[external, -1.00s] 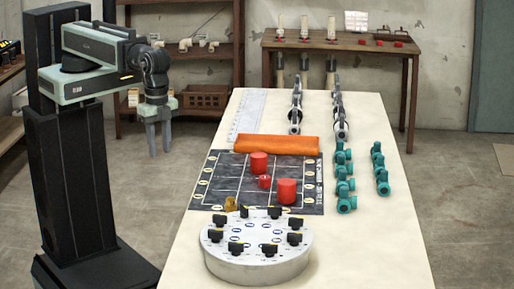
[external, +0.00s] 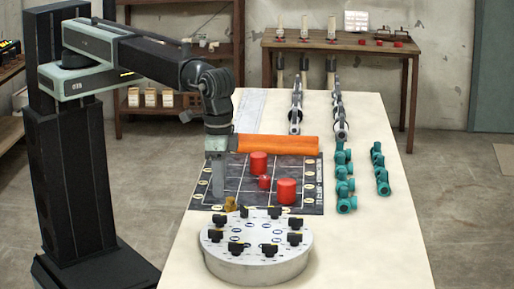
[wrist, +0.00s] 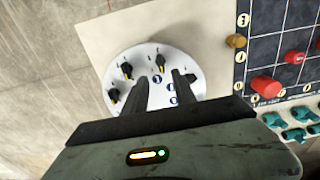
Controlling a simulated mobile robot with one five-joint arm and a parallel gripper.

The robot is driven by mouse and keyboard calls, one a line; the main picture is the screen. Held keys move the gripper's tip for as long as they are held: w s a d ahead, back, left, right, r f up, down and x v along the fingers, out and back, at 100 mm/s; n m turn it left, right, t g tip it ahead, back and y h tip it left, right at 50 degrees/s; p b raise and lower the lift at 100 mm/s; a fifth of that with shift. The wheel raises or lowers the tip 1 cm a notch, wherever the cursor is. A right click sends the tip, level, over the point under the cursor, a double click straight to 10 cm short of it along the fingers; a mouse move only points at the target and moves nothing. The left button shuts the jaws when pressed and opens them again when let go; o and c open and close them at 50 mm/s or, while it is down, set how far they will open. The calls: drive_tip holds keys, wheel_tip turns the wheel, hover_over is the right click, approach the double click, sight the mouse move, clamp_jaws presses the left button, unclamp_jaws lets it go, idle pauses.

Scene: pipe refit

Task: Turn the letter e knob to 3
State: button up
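A round white knob panel (external: 258,262) stands at the near end of the table, with several black knobs around its top, one of them a front knob (external: 236,249). The letters beside the knobs are too small to read, so I cannot tell which is e. In the wrist view the panel (wrist: 190,60) shows with black knobs, including one knob (wrist: 160,62) between the finger lines.
A dark grid mat (external: 230,170) lies behind the panel, holding red cylinders (external: 287,191) and a small brass piece (external: 230,203). An orange roll (external: 278,144) lies beyond. Teal fittings (external: 343,180) stand at the right. The table's near right is clear.

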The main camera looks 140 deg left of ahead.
sight(219, 215)
wheel_tip(219, 215, down, 8)
drive_tip(key=b, duration=0.8)
drive_tip(key=shift+s, duration=0.1)
drive_tip(key=shift+r, duration=0.1)
clamp_jaws()
